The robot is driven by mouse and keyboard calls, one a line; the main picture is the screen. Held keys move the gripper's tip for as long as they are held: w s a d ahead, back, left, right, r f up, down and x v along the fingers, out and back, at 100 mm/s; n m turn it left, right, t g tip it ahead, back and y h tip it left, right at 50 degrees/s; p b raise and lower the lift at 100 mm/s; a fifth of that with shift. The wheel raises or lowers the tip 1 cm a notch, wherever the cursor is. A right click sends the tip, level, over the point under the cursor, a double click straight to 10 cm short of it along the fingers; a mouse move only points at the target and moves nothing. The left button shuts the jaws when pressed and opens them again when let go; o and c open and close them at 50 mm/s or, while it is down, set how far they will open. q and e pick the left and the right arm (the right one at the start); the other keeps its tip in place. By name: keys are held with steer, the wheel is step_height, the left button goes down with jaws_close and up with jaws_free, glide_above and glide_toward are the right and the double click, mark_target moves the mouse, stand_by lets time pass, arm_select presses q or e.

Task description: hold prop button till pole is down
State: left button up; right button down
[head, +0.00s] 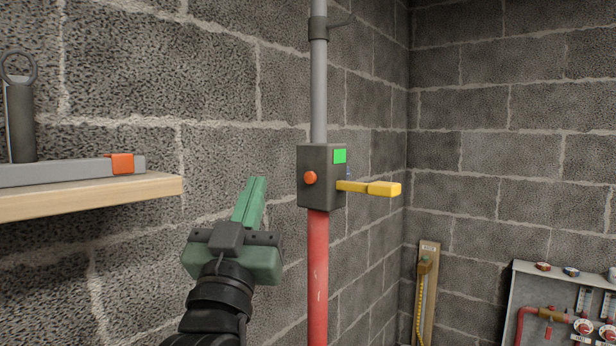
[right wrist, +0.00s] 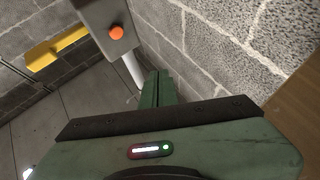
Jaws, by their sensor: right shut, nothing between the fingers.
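A dark grey box (head: 313,190) sits on an upright pole, grey above (head: 319,95) and red below (head: 318,270). In the right wrist view the button (right wrist: 116,32) and lever (right wrist: 55,47) also show. My right gripper (head: 256,182) is shut and empty, its tips left of the box and apart from the button; its fingers show in the right wrist view (right wrist: 158,85). My left gripper is out of view.
A wooden shelf (head: 90,196) at left carries a grey bar with an orange block (head: 122,163) and a dark cylinder with a ring (head: 20,110). A block wall stands behind the pole. A grey panel with red pipe and gauges (head: 535,300) is at lower right.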

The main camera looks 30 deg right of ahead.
mark_target(310, 178)
steer(key=w+d+p, duration=0.3)
steer(key=d, duration=0.5)
stand_by(0.4)
steer(key=shift+d, duration=0.15)
stand_by(1.8)
steer(key=shift+w+d, duration=0.1)
steer(key=shift+d, duration=0.25)
